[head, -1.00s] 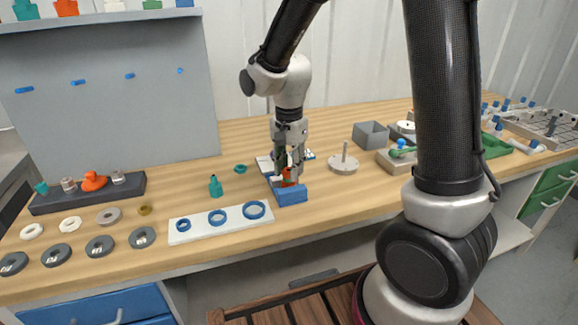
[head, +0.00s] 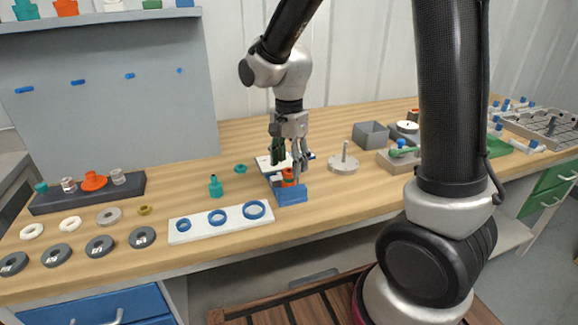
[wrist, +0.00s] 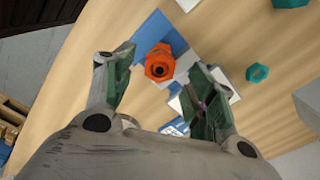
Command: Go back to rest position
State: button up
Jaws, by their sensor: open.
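My gripper (head: 289,160) is open and empty, pointing down just above a blue fixture (head: 292,194) on the bench. An orange part (head: 288,175) sits at the blue fixture. In the wrist view the orange part (wrist: 159,62) has a hexagonal outline with a dark central hole, and lies ahead of and between the two spread fingers (wrist: 163,88). The blue fixture (wrist: 150,30) shows beneath and beside it. The fingers do not appear to touch the orange part. Its lower side is hidden.
A white plate with blue rings (head: 182,236) lies left of the fixture. A teal bottle-shaped part (head: 215,186) and teal nut (head: 240,169) stand near it. A round grey base with a peg (head: 343,163) and a grey box (head: 371,134) are at right. A panel (head: 110,110) rises behind at left.

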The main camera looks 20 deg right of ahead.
jog(key=shift+r, duration=1.35)
jog(key=shift+s+n, duration=0.15)
jog(key=shift+n, duration=0.95)
jog(key=s+n, duration=0.1)
jog(key=n, duration=0.1)
jog(key=s+d+n, duration=0.1)
jog(key=n, duration=0.1)
jog(key=shift+s+d+f+g, duration=0.1)
jog(key=shift+s+f+g, duration=0.2)
jog(key=shift+g, duration=0.1)
jog(key=s+d+r+n+t, duration=0.5)
jog(key=s+d+r, duration=0.8)
jog(key=s, duration=0.3)
jog(key=shift+d+n, duration=0.35)
jog(key=shift+n, duration=0.15)
jog(key=shift+c, duration=0.6)
